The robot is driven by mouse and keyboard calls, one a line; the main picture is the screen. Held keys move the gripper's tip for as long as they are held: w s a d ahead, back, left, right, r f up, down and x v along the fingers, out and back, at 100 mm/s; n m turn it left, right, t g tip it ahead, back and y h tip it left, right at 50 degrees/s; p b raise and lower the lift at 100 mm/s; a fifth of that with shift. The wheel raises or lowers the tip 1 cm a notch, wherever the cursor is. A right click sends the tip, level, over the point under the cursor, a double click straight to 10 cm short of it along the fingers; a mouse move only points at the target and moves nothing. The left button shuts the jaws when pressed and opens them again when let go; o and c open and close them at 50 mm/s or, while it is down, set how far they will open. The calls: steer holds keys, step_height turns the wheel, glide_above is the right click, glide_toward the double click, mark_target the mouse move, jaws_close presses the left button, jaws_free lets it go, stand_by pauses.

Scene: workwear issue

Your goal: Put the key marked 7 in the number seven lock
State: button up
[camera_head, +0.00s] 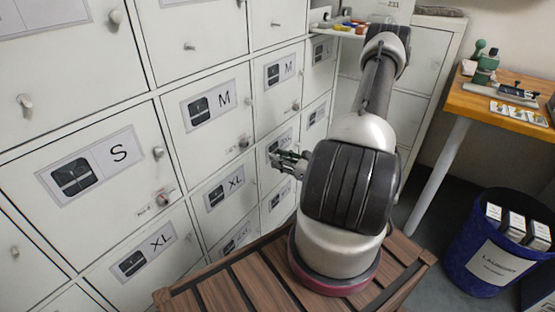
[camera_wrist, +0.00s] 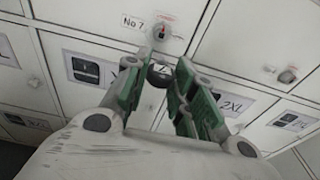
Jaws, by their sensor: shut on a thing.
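My gripper (camera_wrist: 163,66) has green-padded fingers closed on a small dark key (camera_wrist: 160,74), which has a light mark on its head that looks like a 7. In the wrist view, the number seven lock (camera_wrist: 159,32), a round lock with a red mark, is on a pale locker door just above the fingertips. A "No 7" label (camera_wrist: 134,22) is to its left. The key appears below the lock in the picture; I cannot tell whether its tip touches. In the head view my gripper (camera_head: 290,161) is close to the locker front, and the key is too small to make out.
Lockers with size labels such as S (camera_head: 91,167), M (camera_head: 210,104) and XL (camera_head: 224,193) fill the left, with protruding knobs and locks. A slatted wooden surface (camera_head: 232,284) is below my arm. A wooden table (camera_head: 510,110) and blue laundry bin (camera_head: 478,257) stand right.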

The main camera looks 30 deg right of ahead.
steer(key=r+x, duration=0.1)
steer(key=x, duration=0.7)
steer(key=shift+w+a, duration=0.2)
steer(key=shift+w, duration=0.05)
steer(key=shift+x, duration=1.5)
stand_by(4.7)
steer(key=shift+r, duration=0.25)
